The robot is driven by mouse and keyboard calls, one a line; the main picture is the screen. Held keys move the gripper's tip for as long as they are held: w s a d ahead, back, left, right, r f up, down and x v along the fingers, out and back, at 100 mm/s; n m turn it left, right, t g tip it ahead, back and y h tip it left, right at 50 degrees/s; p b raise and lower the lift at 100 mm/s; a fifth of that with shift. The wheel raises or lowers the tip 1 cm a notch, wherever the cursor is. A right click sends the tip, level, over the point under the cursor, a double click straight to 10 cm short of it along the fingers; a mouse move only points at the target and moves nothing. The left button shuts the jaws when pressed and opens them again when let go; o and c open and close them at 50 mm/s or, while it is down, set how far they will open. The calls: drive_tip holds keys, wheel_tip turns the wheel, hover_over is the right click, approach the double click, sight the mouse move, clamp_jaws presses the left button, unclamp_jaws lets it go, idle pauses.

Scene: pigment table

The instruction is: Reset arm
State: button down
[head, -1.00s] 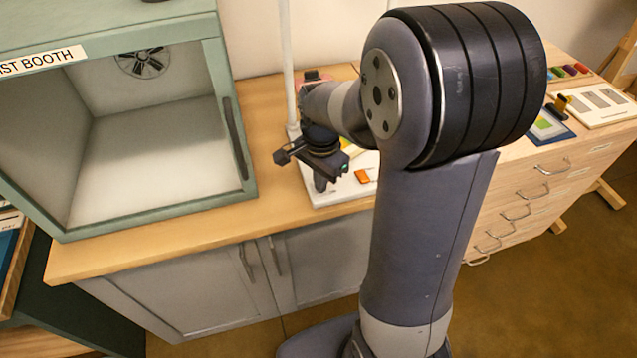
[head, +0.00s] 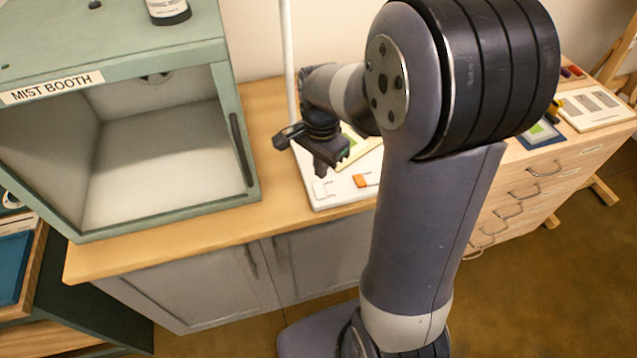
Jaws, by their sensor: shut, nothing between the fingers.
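My gripper (head: 320,172) hangs at the end of my bent arm, pointing down above the left part of a white board (head: 325,200) on the wooden counter. It looks shut and holds nothing. A small orange piece (head: 361,181) lies on the board to the right of the gripper, apart from it. My large upper arm hides the right part of the board and some of the counter.
The open mist booth (head: 150,150) stands on the counter (head: 230,225) to the left, with a bottle (head: 168,10) on top. A thin white post (head: 287,60) rises behind my gripper. A drawer cabinet (head: 540,180) with a pale palette (head: 595,108) stands at the right.

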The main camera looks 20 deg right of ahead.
sight(321, 194)
drive_tip(key=shift+f, duration=0.1)
wheel_tip(321, 194, down, 7)
drive_tip(key=b, duration=0.6)
drive_tip(key=shift+r, duration=0.2)
idle(0.4)
wheel_tip(321, 194, up, 6)
drive_tip(key=d+m+y+p, duration=0.2)
drive_tip(key=p, duration=0.3)
drive_tip(key=shift+m, duration=0.3)
idle(1.4)
idle(0.4)
